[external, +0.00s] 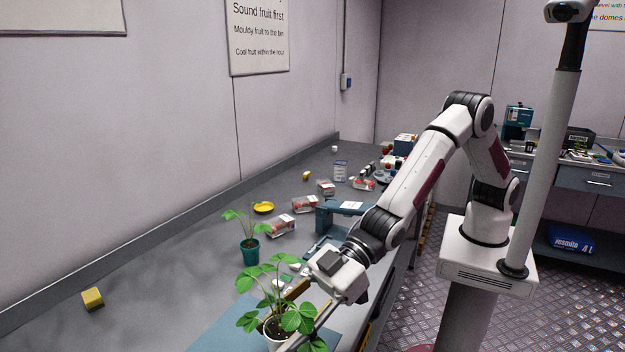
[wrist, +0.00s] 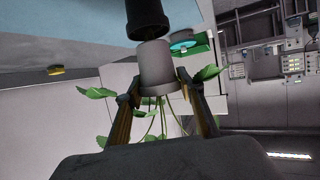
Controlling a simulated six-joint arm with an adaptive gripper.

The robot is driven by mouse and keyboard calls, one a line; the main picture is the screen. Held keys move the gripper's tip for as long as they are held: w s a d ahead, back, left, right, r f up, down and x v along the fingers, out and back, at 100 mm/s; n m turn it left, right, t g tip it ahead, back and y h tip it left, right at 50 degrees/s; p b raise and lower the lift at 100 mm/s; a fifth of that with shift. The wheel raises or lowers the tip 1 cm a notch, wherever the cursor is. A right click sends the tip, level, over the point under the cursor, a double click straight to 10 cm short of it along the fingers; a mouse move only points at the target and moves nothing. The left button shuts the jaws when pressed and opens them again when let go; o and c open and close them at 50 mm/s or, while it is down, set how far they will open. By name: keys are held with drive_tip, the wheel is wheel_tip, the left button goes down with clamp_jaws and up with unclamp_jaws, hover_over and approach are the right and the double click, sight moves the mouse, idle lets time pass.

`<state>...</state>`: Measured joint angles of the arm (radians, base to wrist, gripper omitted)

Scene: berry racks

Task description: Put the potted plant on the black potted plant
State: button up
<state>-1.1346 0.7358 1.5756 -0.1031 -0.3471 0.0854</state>
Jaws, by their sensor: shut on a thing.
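My gripper (wrist: 156,84) is shut on a light grey-white pot (wrist: 156,66) with a leafy green plant, which appears upside down in the wrist view. The same pot and plant (external: 278,330) show at the bottom of the external view, beside my gripper (external: 290,318). A black pot (wrist: 148,16) shows at the top of the wrist view, just off the base of the held pot. The two nearly meet or overlap there; I cannot tell whether they touch. The black pot is not visible in the external view, being cut off or hidden.
A teal pot with a small plant (external: 249,250) stands on the grey bench just behind the held plant. A yellow sponge (external: 92,299) lies at the left. Berry punnets (external: 280,225), a yellow dish (external: 263,208) and a blue rack (external: 340,211) are farther back. The left bench is mostly clear.

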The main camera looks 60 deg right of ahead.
drive_tip(key=shift+f, duration=0.55)
drive_tip(key=shift+f, duration=0.1)
drive_tip(key=o, duration=1.1)
drive_tip(key=shift+o, duration=0.2)
drive_tip(key=shift+s+d+r, duration=0.15)
drive_tip(key=shift+d+r, duration=0.15)
drive_tip(key=v, duration=1.1)
drive_tip(key=shift+d, duration=0.15)
